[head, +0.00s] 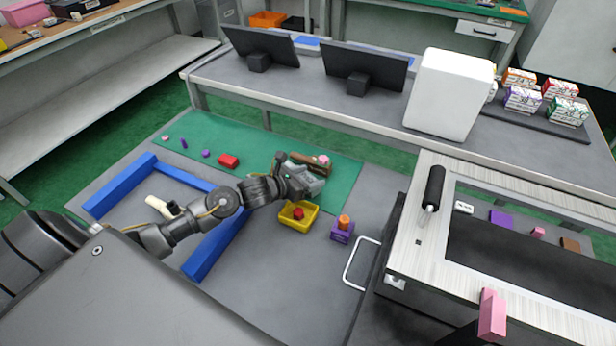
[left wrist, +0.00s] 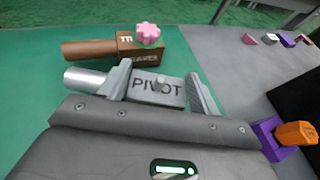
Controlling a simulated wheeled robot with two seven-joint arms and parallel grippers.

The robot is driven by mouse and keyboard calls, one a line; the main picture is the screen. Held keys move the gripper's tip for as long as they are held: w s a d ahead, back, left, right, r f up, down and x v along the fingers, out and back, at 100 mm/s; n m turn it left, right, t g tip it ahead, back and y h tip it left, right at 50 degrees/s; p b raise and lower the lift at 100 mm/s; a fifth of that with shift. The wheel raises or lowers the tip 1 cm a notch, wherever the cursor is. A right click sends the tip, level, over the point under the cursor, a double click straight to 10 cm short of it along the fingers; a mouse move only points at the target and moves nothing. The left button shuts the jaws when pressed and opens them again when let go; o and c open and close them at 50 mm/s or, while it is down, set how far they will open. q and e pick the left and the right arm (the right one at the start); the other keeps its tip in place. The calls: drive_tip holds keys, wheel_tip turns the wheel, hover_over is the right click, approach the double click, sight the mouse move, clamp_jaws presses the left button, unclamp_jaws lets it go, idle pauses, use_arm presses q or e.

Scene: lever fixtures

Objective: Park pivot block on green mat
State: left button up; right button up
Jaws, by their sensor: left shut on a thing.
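The pivot block is a grey block marked PIVOT (left wrist: 157,88) with a silver cylindrical end, seen in the left wrist view. My left gripper (head: 308,182) is shut on it, with one finger on each side of the block, also seen in the left wrist view (left wrist: 162,92). The green mat (head: 262,148) lies under and beyond the gripper, near its right end; it also shows in the left wrist view (left wrist: 30,100). I cannot tell whether the block touches the mat. My right gripper is not in view.
A brown handled block (left wrist: 90,48) with a pink knobbed piece (left wrist: 148,34) lies just beyond the pivot block. A red block (head: 229,161) is farther left on the mat. A yellow bin (head: 290,222) and purple block (head: 342,236) stand nearer. Blue bars (head: 118,188) lie left.

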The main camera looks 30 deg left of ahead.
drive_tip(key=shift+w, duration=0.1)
use_arm(q)
drive_tip(key=shift+f, duration=0.1)
drive_tip(key=o, duration=0.8)
drive_tip(key=shift+o, duration=1.4)
drive_tip(key=shift+r, duration=0.2)
drive_tip(key=v, duration=1.2)
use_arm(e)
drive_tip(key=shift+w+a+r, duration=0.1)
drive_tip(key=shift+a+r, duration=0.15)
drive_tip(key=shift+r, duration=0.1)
